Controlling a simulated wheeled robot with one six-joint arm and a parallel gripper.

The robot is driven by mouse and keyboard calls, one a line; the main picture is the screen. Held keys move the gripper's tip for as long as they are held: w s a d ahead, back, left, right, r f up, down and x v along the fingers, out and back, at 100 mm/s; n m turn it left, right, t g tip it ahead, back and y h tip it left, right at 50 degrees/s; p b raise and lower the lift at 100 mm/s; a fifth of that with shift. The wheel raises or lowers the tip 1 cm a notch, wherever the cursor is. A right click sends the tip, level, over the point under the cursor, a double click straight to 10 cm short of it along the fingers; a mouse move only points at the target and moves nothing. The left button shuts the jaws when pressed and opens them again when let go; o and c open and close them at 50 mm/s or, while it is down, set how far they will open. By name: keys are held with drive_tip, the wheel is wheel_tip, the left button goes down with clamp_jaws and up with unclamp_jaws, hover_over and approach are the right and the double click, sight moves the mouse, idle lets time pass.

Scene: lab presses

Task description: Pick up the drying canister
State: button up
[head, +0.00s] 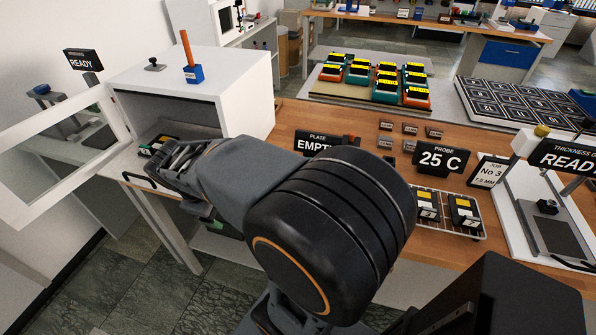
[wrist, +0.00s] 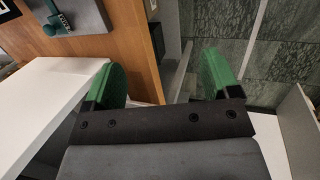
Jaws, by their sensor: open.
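I cannot surely pick out a drying canister in either view. My gripper (head: 172,160) is in front of the open white cabinet (head: 245,103) in the head view, partly hidden by my own arm. In the wrist view my gripper (wrist: 162,75) is open, its two green-padded fingers wide apart with nothing between them. A small dark item with a yellow and white label (head: 156,146) lies inside the cabinet, close to the gripper and partly hidden by it.
The cabinet's glazed door (head: 62,143) stands open to the left. A blue block with an orange rod (head: 193,74) stands on the cabinet. Right of it, the wooden bench (head: 290,123) holds signs, a rack with labelled black pieces (head: 445,228) and a gauge stand. Tiled floor lies in front.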

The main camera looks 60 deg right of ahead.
drive_tip(key=shift+o, duration=0.9)
drive_tip(key=w+d+f+n+g+h, duration=0.1)
drive_tip(key=d+n+g+h, duration=0.1)
drive_tip(key=d, duration=0.4)
drive_tip(key=w+d+f+n+g+h, duration=0.1)
drive_tip(key=d+n+g+h, duration=0.1)
drive_tip(key=d, duration=0.4)
drive_tip(key=w+d+f+n+g+h, duration=0.1)
drive_tip(key=d+n+g+h, duration=0.1)
drive_tip(key=d, duration=0.4)
drive_tip(key=shift+d+g+b, duration=0.15)
drive_tip(key=shift+g+b, duration=0.2)
drive_tip(key=shift+g, duration=0.35)
drive_tip(key=shift+n+g+h, duration=0.4)
drive_tip(key=x, duration=0.9)
drive_tip(key=shift+w+d+r, duration=0.1)
drive_tip(key=shift+w+d, duration=0.15)
drive_tip(key=shift+w, duration=0.1)
drive_tip(key=shift+p+x, duration=0.5)
drive_tip(key=shift+x, duration=2.5)
drive_tip(key=shift+a, duration=0.1)
drive_tip(key=c, duration=1)
